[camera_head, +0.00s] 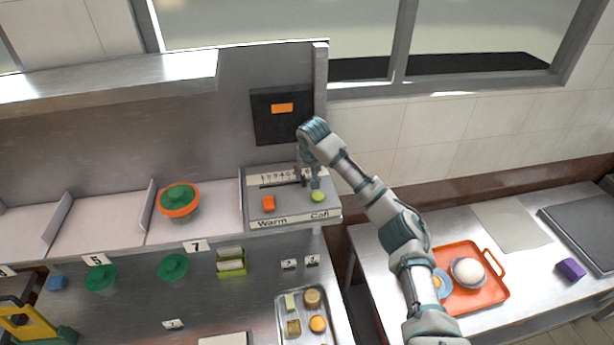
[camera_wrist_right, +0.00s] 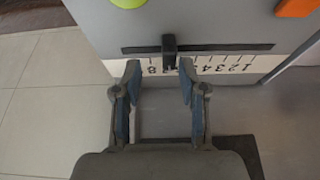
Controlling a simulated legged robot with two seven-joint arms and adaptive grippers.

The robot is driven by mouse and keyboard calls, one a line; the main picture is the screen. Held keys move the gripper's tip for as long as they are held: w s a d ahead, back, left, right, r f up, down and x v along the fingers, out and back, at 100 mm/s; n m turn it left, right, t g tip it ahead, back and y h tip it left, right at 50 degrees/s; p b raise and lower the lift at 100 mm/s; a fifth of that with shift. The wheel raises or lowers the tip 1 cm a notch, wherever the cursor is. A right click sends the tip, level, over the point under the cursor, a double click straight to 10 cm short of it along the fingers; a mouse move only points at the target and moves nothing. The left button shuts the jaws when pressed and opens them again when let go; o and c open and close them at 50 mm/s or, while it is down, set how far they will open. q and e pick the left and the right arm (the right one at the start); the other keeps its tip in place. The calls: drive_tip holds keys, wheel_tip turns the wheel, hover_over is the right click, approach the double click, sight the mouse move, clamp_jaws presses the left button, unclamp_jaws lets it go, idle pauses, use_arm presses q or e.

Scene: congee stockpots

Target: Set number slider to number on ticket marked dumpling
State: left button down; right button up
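The number slider's panel (camera_head: 328,206) is a grey box with a row of numbers along a dark slot, with the labels Warm and Call on its front. In the right wrist view the black slider knob (camera_wrist_right: 169,48) stands in the slot near the 8, at about 7; the gripper hides some digits. My right gripper (camera_wrist_right: 158,72) is open, its fingertips on either side of the knob with gaps. It also shows over the panel in the head view (camera_head: 309,184). Ticket cards show 5 (camera_head: 98,259) and 7 (camera_head: 197,246); no dumpling mark is readable. My left gripper is out of view.
An orange button (camera_head: 268,202) and a green button (camera_head: 318,196) sit on the panel. A metal tray (camera_head: 283,309) with food pieces lies in front. An orange tray (camera_head: 489,297) is on the right table. A green-and-orange bowl (camera_head: 180,201) stands left of the panel.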

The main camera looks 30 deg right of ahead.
drive_tip(key=v, duration=0.9)
drive_tip(key=shift+s, duration=0.25)
drive_tip(key=shift+a+r, duration=0.1)
drive_tip(key=shift+a, duration=0.05)
